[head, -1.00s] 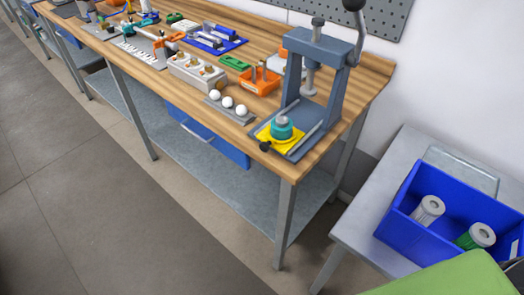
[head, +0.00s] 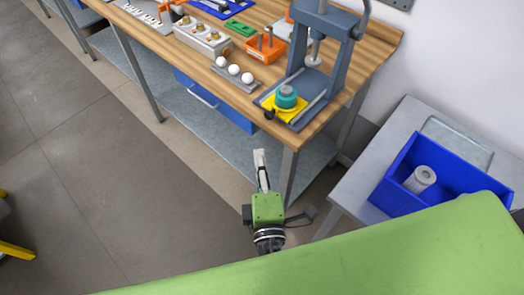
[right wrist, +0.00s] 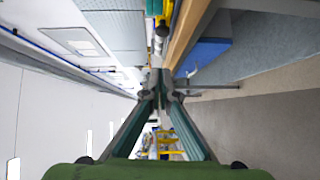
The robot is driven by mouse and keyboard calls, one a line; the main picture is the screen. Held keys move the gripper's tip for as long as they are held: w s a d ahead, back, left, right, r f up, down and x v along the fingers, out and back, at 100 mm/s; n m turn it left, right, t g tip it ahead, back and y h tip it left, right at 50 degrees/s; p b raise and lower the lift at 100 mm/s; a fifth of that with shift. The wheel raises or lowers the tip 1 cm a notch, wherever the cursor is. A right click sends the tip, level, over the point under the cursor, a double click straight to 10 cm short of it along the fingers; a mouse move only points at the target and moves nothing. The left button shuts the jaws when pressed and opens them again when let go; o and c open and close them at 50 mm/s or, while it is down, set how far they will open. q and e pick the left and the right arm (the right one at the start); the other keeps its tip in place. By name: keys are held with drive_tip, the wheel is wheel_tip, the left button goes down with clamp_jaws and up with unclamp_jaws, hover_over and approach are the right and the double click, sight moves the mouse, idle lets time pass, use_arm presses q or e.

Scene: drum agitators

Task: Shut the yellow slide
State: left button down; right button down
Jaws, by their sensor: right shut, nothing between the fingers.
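The yellow slide (head: 268,102) lies on the base of the grey-blue press (head: 311,85) at the bench's front right corner. Its black knob (head: 269,114) sticks out at the front, over the bench edge. A teal round part (head: 286,96) with a grey top sits on the slide. My right gripper (head: 260,154) is shut and empty, in front of the bench and below its top, apart from the slide. In the right wrist view its fingers (right wrist: 158,80) meet at the tips, and yellow with a dark knob (right wrist: 161,27) shows at the top. My left gripper is not in view.
Left of the press are a rack with white balls (head: 234,70), an orange holder (head: 266,48) and a grey block (head: 204,39). A grey side table (head: 350,190) with a blue bin (head: 395,197) stands at right. The floor before the bench is open.

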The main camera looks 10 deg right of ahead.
drive_tip(key=p, duration=0.3)
approach(265, 114)
drive_tip(key=w+a, duration=0.3)
drive_tip(key=w+d, duration=0.1)
drive_tip(key=d, duration=0.1)
drive_tip(key=w+d+p, duration=0.1)
drive_tip(key=shift+w+d+f, duration=0.2)
drive_tip(key=shift+w+d, duration=0.2)
